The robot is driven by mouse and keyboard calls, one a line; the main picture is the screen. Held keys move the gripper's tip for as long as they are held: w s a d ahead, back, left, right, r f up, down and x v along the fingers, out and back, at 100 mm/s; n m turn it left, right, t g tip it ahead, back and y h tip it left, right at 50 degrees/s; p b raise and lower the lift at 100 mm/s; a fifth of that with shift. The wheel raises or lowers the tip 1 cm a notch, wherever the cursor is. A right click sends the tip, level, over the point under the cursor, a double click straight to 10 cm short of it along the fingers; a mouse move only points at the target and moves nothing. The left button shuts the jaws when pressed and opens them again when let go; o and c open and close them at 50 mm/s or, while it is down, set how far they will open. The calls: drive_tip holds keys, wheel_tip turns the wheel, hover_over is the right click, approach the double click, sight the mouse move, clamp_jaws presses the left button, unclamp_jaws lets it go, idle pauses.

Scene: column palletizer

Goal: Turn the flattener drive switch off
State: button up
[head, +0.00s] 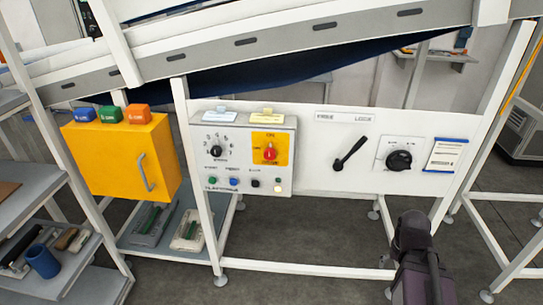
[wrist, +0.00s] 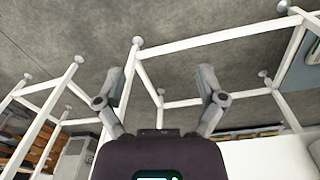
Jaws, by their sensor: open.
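A grey control box (head: 202,178) hangs on the white panel. At its upper right is a yellow plate (head: 284,140) with a red rotary knob (head: 270,152), apparently the drive switch. Its knob looks roughly upright, but the lettering is too small to read. A black dial (head: 215,151) is on the left of the box. Below are several small buttons and a pale, lit-looking lamp (head: 278,188). In the wrist view my gripper (wrist: 160,75) has its two fingers apart, nothing between them, over floor and white frame legs. The switch is not in the wrist view.
A black lever (head: 349,152), a black rotary knob (head: 399,160) and a blue-white card (head: 446,155) are on the panel right of the box. A yellow cabinet (head: 120,165) stands left. A sloping conveyor (head: 290,50) passes overhead. White frame legs surround the panel.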

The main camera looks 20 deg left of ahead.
drive_tip(key=w+a+r+m+t+h, duration=0.2)
drive_tip(key=w+a+r+t+h, duration=0.25)
drive_tip(key=w+a, duration=0.3)
drive_tip(key=n+t+y, duration=0.5)
drive_tip(key=t+y, duration=0.4)
drive_tip(key=t, duration=0.4)
approach(269, 157)
drive_tip(key=a+v, duration=0.1)
drive_tip(key=v, duration=0.1)
drive_tip(key=shift+s+d+r, duration=0.15)
drive_tip(key=shift+s+d, duration=0.15)
drive_tip(key=shift+d, duration=0.4)
drive_tip(key=shift+w, duration=0.15)
drive_tip(key=x, duration=1.3)
drive_tip(key=shift+w+a, duration=0.15)
drive_tip(key=shift+w, duration=0.15)
